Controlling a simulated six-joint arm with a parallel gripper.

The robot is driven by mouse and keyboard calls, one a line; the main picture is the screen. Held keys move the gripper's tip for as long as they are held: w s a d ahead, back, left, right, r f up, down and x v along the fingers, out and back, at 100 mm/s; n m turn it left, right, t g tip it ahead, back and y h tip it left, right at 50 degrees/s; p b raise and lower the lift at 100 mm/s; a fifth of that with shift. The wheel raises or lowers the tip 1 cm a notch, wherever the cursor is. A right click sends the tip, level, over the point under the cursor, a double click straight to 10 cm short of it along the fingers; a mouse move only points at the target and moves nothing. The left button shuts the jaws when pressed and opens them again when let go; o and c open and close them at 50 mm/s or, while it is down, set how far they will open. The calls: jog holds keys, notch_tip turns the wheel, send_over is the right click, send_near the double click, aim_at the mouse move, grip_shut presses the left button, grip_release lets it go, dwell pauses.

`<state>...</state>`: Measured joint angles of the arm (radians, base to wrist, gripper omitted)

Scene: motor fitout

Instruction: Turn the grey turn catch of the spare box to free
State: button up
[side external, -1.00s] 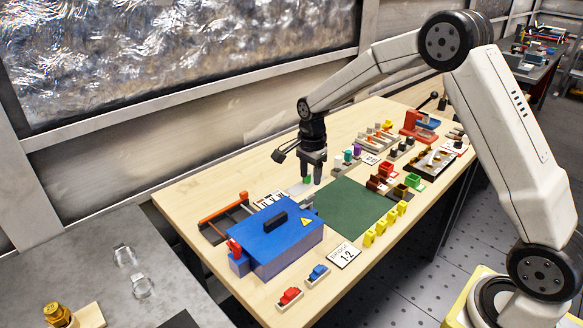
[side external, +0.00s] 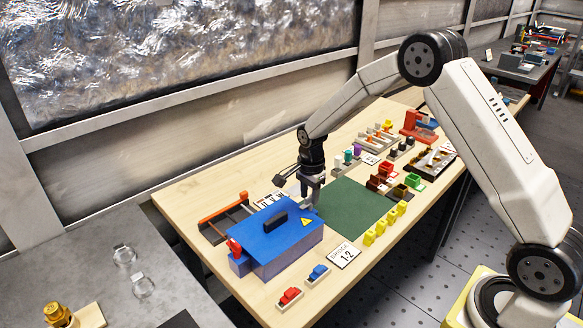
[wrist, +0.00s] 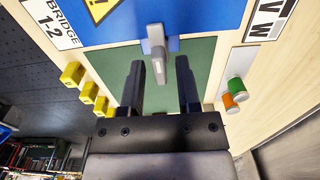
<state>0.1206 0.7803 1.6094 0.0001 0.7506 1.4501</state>
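The spare box (side external: 272,245) has a blue lid with a black handle and a yellow warning triangle, and stands at the near left of the bench. Its grey turn catch (wrist: 156,45) shows in the wrist view as a short lever at the blue lid's edge, pointing towards my gripper. My gripper (wrist: 159,66) is open, its two dark fingers apart on either side of the catch's lower end. I see no clear contact. In the side view my gripper (side external: 310,203) is low at the box's far right end and largely hides the catch.
A green mat (side external: 355,205) lies clear beside the box. Yellow blocks (side external: 385,223) and a "BRIDGE 1-2" card (side external: 345,255) line its near side. Green and orange round parts (wrist: 234,92) sit right in the wrist view. An orange-topped rack (side external: 222,208) stands behind the box.

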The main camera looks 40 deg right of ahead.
grip_shut()
jog(key=shift+n, duration=0.3)
jog(key=n, duration=0.8)
jog(key=shift+n, duration=0.4)
jog(key=n, duration=0.4)
jog(key=shift+n, duration=2.3)
